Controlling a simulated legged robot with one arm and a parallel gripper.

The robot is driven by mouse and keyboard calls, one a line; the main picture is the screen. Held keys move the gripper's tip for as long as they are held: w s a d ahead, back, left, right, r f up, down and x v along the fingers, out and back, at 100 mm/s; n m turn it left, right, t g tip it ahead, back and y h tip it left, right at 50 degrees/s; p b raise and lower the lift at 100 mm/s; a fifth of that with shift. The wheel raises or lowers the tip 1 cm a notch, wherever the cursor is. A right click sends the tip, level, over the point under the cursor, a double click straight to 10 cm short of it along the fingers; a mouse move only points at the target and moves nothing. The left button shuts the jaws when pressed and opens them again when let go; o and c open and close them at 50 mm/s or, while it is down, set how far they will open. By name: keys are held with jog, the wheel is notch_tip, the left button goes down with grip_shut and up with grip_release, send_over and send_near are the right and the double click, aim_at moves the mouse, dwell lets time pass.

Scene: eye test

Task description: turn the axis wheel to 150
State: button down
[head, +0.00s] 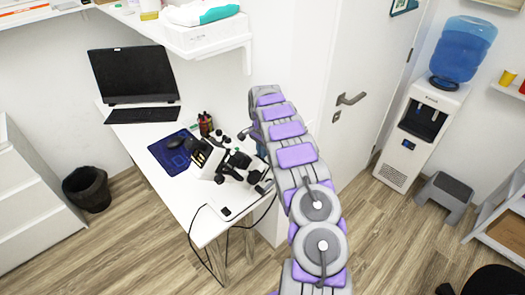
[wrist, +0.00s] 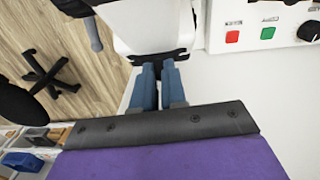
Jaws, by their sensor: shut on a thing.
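A black-and-white instrument (head: 238,165) stands on the white desk in the head view. In the wrist view, its white body (wrist: 155,25) is at the top, with a dark part (wrist: 182,55) along its lower edge. My gripper (wrist: 158,73) has two blue fingers pointing up at this dark part, close together and shut on it. The fingers hide most of what is between them, so I cannot make out the axis wheel or its scale. In the head view my purple-and-grey arm reaches over the desk's right side, and the gripper is hardly visible behind it.
In the wrist view, a white panel with a red button (wrist: 232,37), a green button (wrist: 267,33) and a black knob (wrist: 310,31) is at right. The desk (head: 180,205) also bears a laptop (head: 135,78), a mouse pad (head: 170,150) and small bottles (head: 206,124).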

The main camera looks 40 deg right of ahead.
jog(key=shift+w+a+r+n+p, duration=0.1)
jog(key=shift+w+n+p, duration=0.3)
jog(key=shift+w, duration=0.1)
jog(key=shift+g, duration=0.4)
jog(key=shift+s, duration=0.1)
jog(key=c, duration=1.2)
grip_release()
jog(key=r+p, duration=0.3)
jog(key=r, duration=0.2)
jog(key=w+r+p, duration=0.1)
jog(key=r+p, duration=0.2)
jog(key=r, duration=0.3)
jog(key=w+r+p, duration=0.1)
jog(key=r+p, duration=0.3)
jog(key=r, duration=0.2)
